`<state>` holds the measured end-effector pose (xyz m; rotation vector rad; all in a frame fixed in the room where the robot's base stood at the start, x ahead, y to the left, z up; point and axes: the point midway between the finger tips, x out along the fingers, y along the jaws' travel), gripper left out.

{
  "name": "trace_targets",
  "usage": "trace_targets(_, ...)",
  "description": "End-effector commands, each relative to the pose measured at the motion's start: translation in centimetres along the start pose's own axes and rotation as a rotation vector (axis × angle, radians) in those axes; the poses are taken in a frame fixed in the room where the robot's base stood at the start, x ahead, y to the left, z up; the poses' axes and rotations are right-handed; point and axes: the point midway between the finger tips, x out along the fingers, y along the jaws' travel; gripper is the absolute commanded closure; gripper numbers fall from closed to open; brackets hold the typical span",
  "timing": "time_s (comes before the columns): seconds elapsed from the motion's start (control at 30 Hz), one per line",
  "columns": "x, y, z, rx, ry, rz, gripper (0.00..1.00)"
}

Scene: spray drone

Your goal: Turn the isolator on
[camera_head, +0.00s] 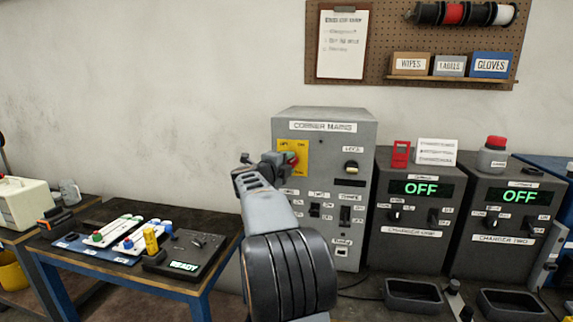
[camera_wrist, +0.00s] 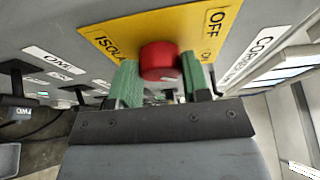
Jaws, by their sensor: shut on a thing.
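The isolator is a red knob (camera_wrist: 160,60) on a yellow plate (camera_wrist: 165,28) marked "OFF" and "ISOL…" in the wrist view. It sits on the grey mains cabinet (camera_head: 325,115), whose plate (camera_head: 303,147) also shows in the head view. My gripper (camera_wrist: 157,82) has green finger pads on both sides of the red knob and is shut on it. In the head view my gripper (camera_head: 275,163) reaches the cabinet's upper left front. The knob's shaft and pointer are hidden, so I cannot tell its setting.
Charger one (camera_head: 413,215) and charger two (camera_head: 505,220) stand right of the cabinet, both displays reading "OFF". A blue-framed bench (camera_head: 75,262) at left holds a control box (camera_head: 185,255) reading "READY". Black trays (camera_head: 412,296) lie in front of the chargers.

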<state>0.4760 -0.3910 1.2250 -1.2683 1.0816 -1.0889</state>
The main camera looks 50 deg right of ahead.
Motion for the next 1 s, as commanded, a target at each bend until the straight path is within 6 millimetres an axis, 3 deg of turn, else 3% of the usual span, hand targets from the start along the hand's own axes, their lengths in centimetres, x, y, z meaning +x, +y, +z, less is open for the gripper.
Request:
trace_targets(0.07,0.1,-0.2,-0.1,0.004,0.003,-0.003,0.81)
trace_targets(0.1,0.1,-0.2,-0.1,0.004,0.003,-0.003,0.53)
trace_targets(0.33,-0.1,-0.1,0.0,0.002,0.000,-0.002,0.31)
trace_targets(0.67,-0.6,0.0,0.1,0.001,-0.002,-0.001,0.31)
trace_targets(1.0,-6.8,0.0,0.1,0.003,-0.007,-0.002,0.31)
